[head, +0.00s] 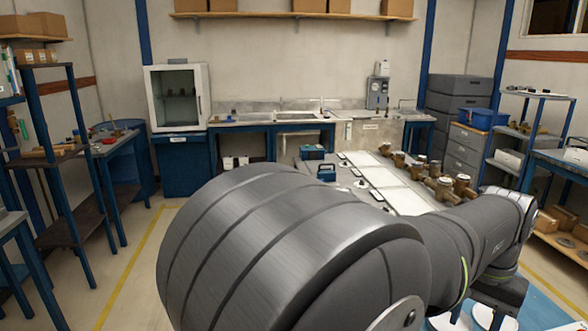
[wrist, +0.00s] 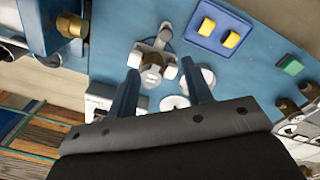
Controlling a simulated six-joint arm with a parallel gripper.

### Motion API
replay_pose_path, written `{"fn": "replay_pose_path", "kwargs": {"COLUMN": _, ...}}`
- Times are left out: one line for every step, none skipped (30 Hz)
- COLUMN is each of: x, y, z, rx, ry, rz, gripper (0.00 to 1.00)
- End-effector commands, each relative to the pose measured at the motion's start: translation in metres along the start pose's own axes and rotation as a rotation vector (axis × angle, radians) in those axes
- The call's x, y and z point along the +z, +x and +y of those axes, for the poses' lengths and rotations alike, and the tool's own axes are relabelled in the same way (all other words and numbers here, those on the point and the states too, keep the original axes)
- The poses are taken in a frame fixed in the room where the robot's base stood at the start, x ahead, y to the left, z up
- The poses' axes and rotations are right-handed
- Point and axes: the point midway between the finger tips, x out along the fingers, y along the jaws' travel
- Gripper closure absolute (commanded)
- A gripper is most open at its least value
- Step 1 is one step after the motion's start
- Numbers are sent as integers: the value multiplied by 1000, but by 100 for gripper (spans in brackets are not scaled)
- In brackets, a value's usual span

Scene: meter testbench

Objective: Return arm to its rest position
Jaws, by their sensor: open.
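My gripper (wrist: 160,82) shows in the wrist view with its two dark blue fingers apart and nothing gripped between them. Past the fingertips is a blue bench surface (wrist: 112,42) with a metal and brass fitting (wrist: 152,72) on it. I cannot tell how far the fingers are from this fitting. In the head view my arm's large grey joint fills the lower middle, and the arm bends away to the right edge. My gripper is not clearly seen there.
The wrist view shows a blue plate with yellow buttons (wrist: 217,33) and a green button (wrist: 291,66). In the head view, brass meters (head: 440,187) line a bench behind my arm. Shelves (head: 60,150) stand left. Open floor (head: 140,240) lies left of my arm.

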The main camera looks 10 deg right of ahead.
Motion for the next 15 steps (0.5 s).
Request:
{"fn": "replay_pose_path", "kwargs": {"x": -1, "y": -11, "z": 0, "rx": 0, "ry": 0, "rz": 4, "gripper": 54}}
{"fn": "replay_pose_path", "kwargs": {"x": -1, "y": -17, "z": 0, "rx": 0, "ry": 0, "rz": 5, "gripper": 54}}
{"fn": "replay_pose_path", "kwargs": {"x": -1, "y": -25, "z": 0, "rx": 0, "ry": 0, "rz": 4, "gripper": 54}}
{"fn": "replay_pose_path", "kwargs": {"x": 0, "y": -31, "z": 0, "rx": 0, "ry": 0, "rz": 4, "gripper": 54}}
{"fn": "replay_pose_path", "kwargs": {"x": -1, "y": -26, "z": 0, "rx": -2, "ry": 15, "rz": -3, "gripper": 54}}
{"fn": "replay_pose_path", "kwargs": {"x": -2, "y": -14, "z": -1, "rx": -4, "ry": 49, "rz": -6, "gripper": 54}}
{"fn": "replay_pose_path", "kwargs": {"x": -4, "y": -8, "z": -2, "rx": -6, "ry": 72, "rz": -6, "gripper": 54}}
{"fn": "replay_pose_path", "kwargs": {"x": -5, "y": -2, "z": -2, "rx": -7, "ry": 96, "rz": -7, "gripper": 54}}
{"fn": "replay_pose_path", "kwargs": {"x": -6, "y": 6, "z": -3, "rx": -10, "ry": 126, "rz": -6, "gripper": 54}}
{"fn": "replay_pose_path", "kwargs": {"x": -7, "y": 12, "z": -3, "rx": -11, "ry": 149, "rz": -6, "gripper": 54}}
{"fn": "replay_pose_path", "kwargs": {"x": -8, "y": 18, "z": -4, "rx": -13, "ry": 171, "rz": -6, "gripper": 54}}
{"fn": "replay_pose_path", "kwargs": {"x": -9, "y": 26, "z": -4, "rx": -15, "ry": 201, "rz": -7, "gripper": 54}}
{"fn": "replay_pose_path", "kwargs": {"x": -10, "y": 32, "z": -5, "rx": -17, "ry": 225, "rz": -7, "gripper": 54}}
{"fn": "replay_pose_path", "kwargs": {"x": -10, "y": 38, "z": -5, "rx": -18, "ry": 249, "rz": -8, "gripper": 54}}
{"fn": "replay_pose_path", "kwargs": {"x": -10, "y": 46, "z": -6, "rx": -20, "ry": 280, "rz": -7, "gripper": 54}}
